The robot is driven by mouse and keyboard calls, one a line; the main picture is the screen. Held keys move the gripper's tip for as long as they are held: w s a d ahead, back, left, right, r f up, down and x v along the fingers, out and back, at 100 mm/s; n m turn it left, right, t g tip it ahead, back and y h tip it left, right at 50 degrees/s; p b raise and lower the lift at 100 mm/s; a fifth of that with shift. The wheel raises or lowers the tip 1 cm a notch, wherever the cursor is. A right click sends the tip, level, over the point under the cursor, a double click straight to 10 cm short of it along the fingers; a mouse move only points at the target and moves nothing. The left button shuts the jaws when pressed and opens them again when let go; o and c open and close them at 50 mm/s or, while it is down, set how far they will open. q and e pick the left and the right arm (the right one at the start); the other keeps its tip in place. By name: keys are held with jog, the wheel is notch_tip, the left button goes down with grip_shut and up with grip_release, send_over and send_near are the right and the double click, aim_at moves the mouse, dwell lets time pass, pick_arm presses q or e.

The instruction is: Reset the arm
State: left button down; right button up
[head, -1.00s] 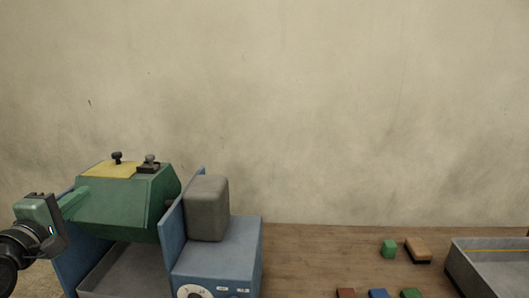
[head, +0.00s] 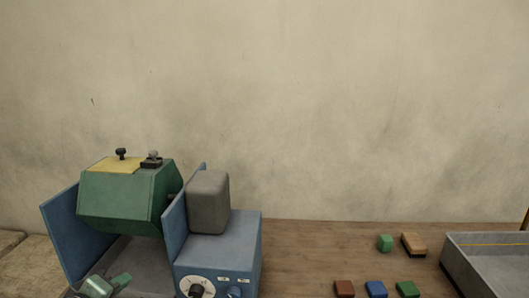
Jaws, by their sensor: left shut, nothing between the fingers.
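The machine's green faceted drum (head: 125,203) hangs between two blue side plates, with a yellow panel (head: 113,165) and two dark knobs on top. The gripper is apart from the drum. My right gripper is not in view.
The blue control box (head: 218,252) with a dial and a grey block (head: 208,202) stands right of the drum. Small green, red and blue blocks and a brush-like tan block (head: 413,245) lie on the wooden table (head: 310,250). A grey tray (head: 492,262) stands far right. The table's middle is clear.

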pick_arm(q)
jog(key=s+d+f+m+g, duration=0.3)
jog(key=s+d+f+m, duration=0.1)
jog(key=s+f, duration=0.45)
jog(key=s+d+f+m+g, duration=0.3)
jog(key=s+d+f+m, duration=0.15)
jog(key=s+f, duration=0.4)
jog(key=s+d+f+m+g, duration=0.35)
jog(key=s+f, duration=0.25)
jog(key=s, duration=0.4)
notch_tip(320, 180, down, 25)
jog(key=s+m+g, duration=0.1)
jog(key=s, duration=0.1)
jog(key=s+a+f, duration=0.2)
jog(key=s+f, duration=0.6)
jog(key=s+a+f+g, duration=0.1)
jog(key=s+f, duration=0.7)
jog(key=shift+s+a, duration=0.3)
jog(key=shift+a, duration=0.05)
jog(key=shift+f, duration=0.1)
